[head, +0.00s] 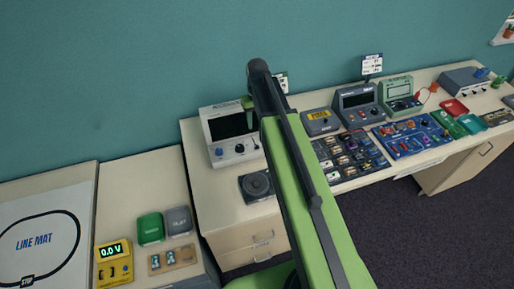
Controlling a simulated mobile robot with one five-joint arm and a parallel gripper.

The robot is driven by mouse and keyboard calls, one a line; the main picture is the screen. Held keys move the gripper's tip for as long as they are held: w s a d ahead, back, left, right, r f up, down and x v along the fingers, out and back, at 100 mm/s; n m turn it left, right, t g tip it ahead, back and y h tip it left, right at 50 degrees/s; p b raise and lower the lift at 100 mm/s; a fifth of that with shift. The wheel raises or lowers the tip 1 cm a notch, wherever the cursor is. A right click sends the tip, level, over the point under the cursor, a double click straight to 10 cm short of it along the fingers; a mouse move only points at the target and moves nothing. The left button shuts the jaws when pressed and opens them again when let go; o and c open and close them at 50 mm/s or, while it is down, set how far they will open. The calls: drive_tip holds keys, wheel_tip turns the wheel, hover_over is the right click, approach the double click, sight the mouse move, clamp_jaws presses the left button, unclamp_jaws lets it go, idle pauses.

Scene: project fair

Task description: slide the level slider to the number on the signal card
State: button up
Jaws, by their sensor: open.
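I cannot pick out a level slider for certain; several devices with small controls stand on the long bench. A small white card with dark print (372,65) stands behind the devices, too small to read. Another such card (282,83) is partly hidden behind my arm. I cannot tell whether either is the signal card. My green arm rises through the middle of the head view and covers part of the bench. My gripper does not show; the arm's far end is turned away.
A lower table at left holds a line mat (35,240) and a yellow meter (113,262).

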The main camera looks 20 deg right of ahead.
sight(257, 147)
wheel_tip(257, 147, down, 15)
drive_tip(key=b, duration=1.3)
drive_tip(key=shift+r, duration=0.2)
drive_tip(key=shift+r, duration=0.1)
clamp_jaws()
